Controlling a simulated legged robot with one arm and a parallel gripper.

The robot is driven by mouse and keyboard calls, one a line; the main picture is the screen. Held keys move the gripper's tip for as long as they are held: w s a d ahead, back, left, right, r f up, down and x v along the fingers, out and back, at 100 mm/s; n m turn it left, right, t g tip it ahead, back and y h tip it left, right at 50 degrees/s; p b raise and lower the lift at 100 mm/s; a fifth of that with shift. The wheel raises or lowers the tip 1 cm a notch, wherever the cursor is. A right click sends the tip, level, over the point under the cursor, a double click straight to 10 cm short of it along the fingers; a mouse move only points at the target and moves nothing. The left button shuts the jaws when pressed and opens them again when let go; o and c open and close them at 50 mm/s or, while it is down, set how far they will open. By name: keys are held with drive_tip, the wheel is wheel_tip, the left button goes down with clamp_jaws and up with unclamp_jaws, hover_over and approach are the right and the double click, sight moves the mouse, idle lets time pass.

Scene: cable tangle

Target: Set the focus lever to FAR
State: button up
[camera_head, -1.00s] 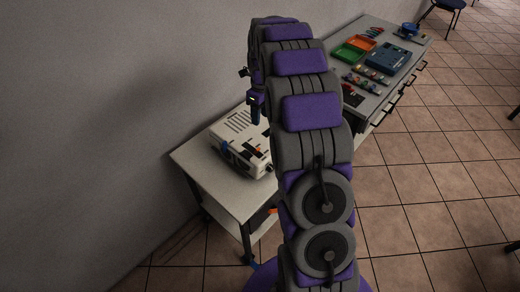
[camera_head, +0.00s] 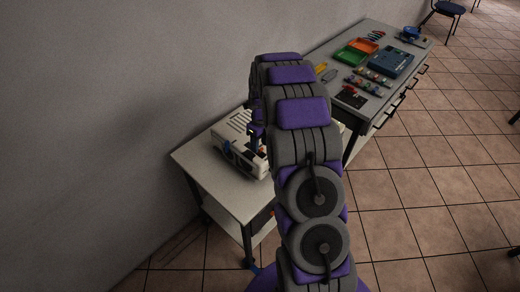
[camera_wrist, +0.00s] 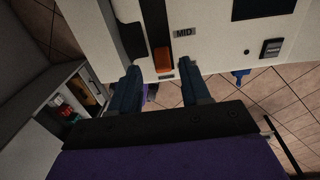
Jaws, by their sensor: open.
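The white projector-like device (camera_head: 238,160) sits on a small table, partly hidden behind my arm. In the wrist view its pale panel (camera_wrist: 215,58) fills the top. An orange lever tip (camera_wrist: 162,60) shows beside a label reading MID (camera_wrist: 184,33). A dark label (camera_wrist: 272,47) further right is too small to read. My gripper (camera_wrist: 158,68) is open, its two dark fingers on either side of the orange tip; I cannot tell whether they touch it. In the head view my gripper (camera_head: 257,140) is down at the device's front.
The small table (camera_head: 205,178) has clear surface at its front left. A longer bench (camera_head: 345,75) behind holds an orange tray (camera_head: 363,46), a green tray (camera_head: 349,57) and a blue device (camera_head: 390,62). A grey wall stands close on the left.

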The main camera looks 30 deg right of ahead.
sight(260, 151)
wheel_tip(260, 151, down, 2)
drive_tip(key=shift+a+f, duration=0.1)
drive_tip(key=shift+f, duration=0.35)
drive_tip(key=shift+d+f, duration=0.2)
drive_tip(key=shift+d, duration=0.15)
drive_tip(key=shift+a, duration=0.25)
drive_tip(key=c, duration=0.4)
drive_tip(key=shift+d, duration=0.1)
clamp_jaws()
